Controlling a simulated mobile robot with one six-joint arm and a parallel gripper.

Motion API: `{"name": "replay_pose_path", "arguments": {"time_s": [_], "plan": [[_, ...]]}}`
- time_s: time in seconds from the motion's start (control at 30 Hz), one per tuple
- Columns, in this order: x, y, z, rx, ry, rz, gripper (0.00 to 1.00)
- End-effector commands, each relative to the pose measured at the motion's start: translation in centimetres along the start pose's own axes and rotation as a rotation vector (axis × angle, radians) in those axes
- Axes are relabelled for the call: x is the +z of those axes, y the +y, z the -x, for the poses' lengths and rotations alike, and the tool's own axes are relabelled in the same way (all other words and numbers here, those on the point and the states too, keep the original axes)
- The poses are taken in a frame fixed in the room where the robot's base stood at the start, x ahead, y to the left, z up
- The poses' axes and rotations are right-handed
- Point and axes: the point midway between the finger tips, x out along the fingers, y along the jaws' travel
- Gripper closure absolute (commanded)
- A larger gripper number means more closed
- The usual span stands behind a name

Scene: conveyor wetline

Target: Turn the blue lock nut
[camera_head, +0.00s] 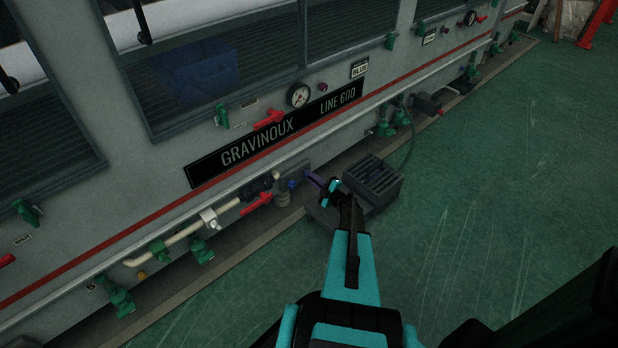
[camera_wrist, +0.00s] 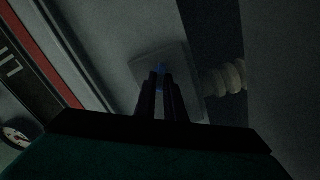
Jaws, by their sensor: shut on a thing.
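The blue lock nut (camera_wrist: 160,67) shows in the wrist view as a small blue piece on a pale square plate (camera_wrist: 182,62). My gripper (camera_wrist: 160,76) has its two dark fingers close together, with the nut between their tips. The fingers hide most of the nut. In the head view my gripper (camera_head: 310,176) reaches left to the low front of the machine, by a grey block (camera_head: 297,168). A small blue part (camera_head: 292,184) shows just left of the fingertips there; I cannot tell whether it is the nut.
A red-handled valve (camera_head: 256,202) and a cream pipe (camera_head: 185,234) lie left of my gripper. A dark slatted box (camera_head: 373,180) stands on the floor close behind my wrist. A pressure gauge (camera_head: 298,95) sits above. The green floor (camera_head: 500,200) at right is clear.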

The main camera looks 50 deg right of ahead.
Motion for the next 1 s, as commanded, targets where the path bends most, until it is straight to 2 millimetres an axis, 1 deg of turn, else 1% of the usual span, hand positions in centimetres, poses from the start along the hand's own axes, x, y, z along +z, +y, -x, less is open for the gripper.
{"name": "replay_pose_path", "arguments": {"time_s": [0.47, 0.5, 0.6, 1.0], "plan": [[0.2, 0.17, -0.1, 0.002, -0.004, -0.023, 1.0], [0.2, 0.17, -0.1, 0.003, -0.004, -0.023, 0.87], [0.19, 0.14, -0.07, 0.002, -0.004, -0.022, 0.72], [0.13, 0.08, 0.31, 0.001, -0.003, -0.021, 0.72]]}}
